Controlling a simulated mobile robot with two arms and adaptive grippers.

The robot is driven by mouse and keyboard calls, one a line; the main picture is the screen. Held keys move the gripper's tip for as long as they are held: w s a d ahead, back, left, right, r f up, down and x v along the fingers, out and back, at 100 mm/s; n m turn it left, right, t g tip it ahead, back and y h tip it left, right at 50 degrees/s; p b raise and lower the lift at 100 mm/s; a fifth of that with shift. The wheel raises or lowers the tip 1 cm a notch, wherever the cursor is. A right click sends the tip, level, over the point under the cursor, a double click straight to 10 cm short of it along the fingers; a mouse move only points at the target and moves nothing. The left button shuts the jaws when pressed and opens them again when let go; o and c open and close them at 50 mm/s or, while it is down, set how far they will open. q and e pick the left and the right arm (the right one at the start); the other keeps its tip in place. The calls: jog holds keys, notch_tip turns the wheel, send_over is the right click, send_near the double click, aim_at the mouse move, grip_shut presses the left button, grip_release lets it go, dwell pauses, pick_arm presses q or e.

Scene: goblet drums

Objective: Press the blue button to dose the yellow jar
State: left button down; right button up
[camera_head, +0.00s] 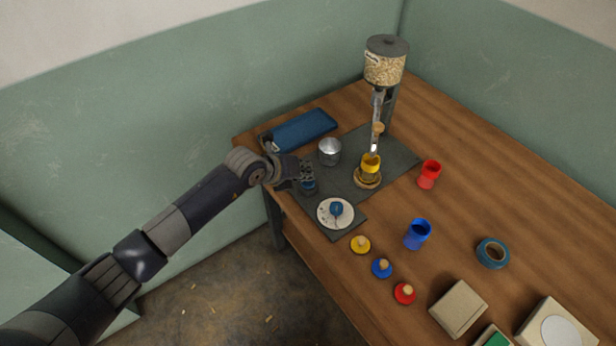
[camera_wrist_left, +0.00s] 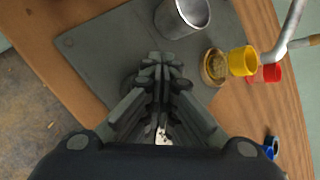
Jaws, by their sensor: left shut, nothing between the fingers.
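The yellow jar (camera_head: 371,164) stands on a round wooden stand (camera_head: 367,181) under the dispenser's spout. The jar also shows in the left wrist view (camera_wrist_left: 243,61). My left gripper (camera_head: 307,174) is shut and empty, pointing down over the left part of the dark mat. A blue round piece (camera_head: 309,188), which looks like the button, is right under its fingertips and partly hidden by them. I cannot tell whether they touch. In the left wrist view the closed fingers (camera_wrist_left: 161,66) hide most of what lies below. My right gripper is not in view.
The dispenser (camera_head: 385,65) holds pale grains. A metal cup (camera_head: 330,151) and a blue tray (camera_head: 303,130) are close to the gripper. A white dish (camera_head: 328,222) with a blue knob lies nearer. Red (camera_head: 429,174) and blue (camera_head: 417,235) jars and several knobbed lids stand right.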

pick_arm(q)
jog(key=shift+s, duration=0.1)
jog(key=shift+r+p, duration=1.1)
jog(key=shift+r, duration=0.25)
jog(key=shift+r, duration=0.15)
notch_tip(320, 180, up, 5)
jog(key=p, duration=0.3)
jog(key=shift+p, duration=0.4)
